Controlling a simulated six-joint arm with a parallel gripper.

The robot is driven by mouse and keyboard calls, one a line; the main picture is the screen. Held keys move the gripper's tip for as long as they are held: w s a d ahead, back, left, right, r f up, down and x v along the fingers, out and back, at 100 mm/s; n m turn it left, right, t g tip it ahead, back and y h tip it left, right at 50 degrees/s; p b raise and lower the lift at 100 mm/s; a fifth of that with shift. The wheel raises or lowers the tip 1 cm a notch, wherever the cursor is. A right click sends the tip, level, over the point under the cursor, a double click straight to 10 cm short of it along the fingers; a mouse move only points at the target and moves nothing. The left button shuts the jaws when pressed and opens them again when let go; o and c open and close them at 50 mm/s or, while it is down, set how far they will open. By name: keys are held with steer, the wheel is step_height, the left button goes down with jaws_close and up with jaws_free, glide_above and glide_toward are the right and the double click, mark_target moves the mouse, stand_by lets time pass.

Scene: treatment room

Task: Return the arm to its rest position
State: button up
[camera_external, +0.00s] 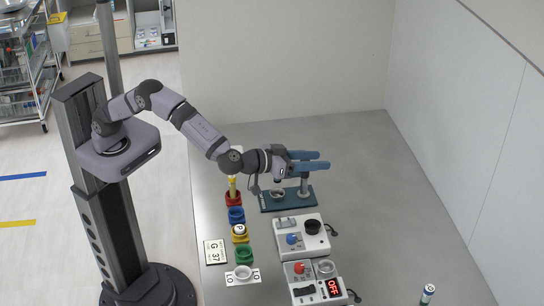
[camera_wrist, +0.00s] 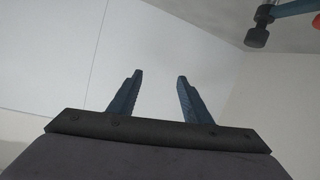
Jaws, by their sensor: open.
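My gripper (camera_external: 322,160) is open and empty, with its two blue fingers pointing right above the far part of the grey table. Part of that stand is hidden behind my gripper.
The teal stand (camera_external: 267,203) is at the back. Red (camera_external: 233,199), blue (camera_external: 236,215), yellow (camera_external: 240,238) and green (camera_external: 245,255) holders form a row. Two white devices (camera_external: 318,245) (camera_external: 326,292) stand beside it. A small can (camera_external: 427,294) stands right. The table's right side (camera_external: 400,200) is mostly clear.

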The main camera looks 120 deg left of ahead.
steer(key=d+r+m+t+h, duration=0.2)
steer(key=d+m+t+h, duration=0.25)
steer(key=d, duration=0.35)
steer(key=s+d+f+m+g+h, duration=0.3)
steer(key=s+d+f+m+h, duration=0.3)
steer(key=s+d, duration=0.4)
steer(key=s+d+f+g, duration=0.1)
steer(key=s+f+g, duration=0.2)
steer(key=s, duration=0.8)
steer(key=s+d+f+m+g+h, duration=0.1)
steer(key=s+f+g, duration=0.3)
steer(key=s, duration=0.8)
steer(key=s+d+f+m+g, duration=0.1)
steer(key=s+f+g, duration=0.2)
steer(key=s, duration=0.8)
steer(key=shift+s+f+h, duration=0.35)
steer(key=shift+f, duration=0.45)
steer(key=shift+m+g, duration=0.25)
steer(key=shift+c, duration=0.4)
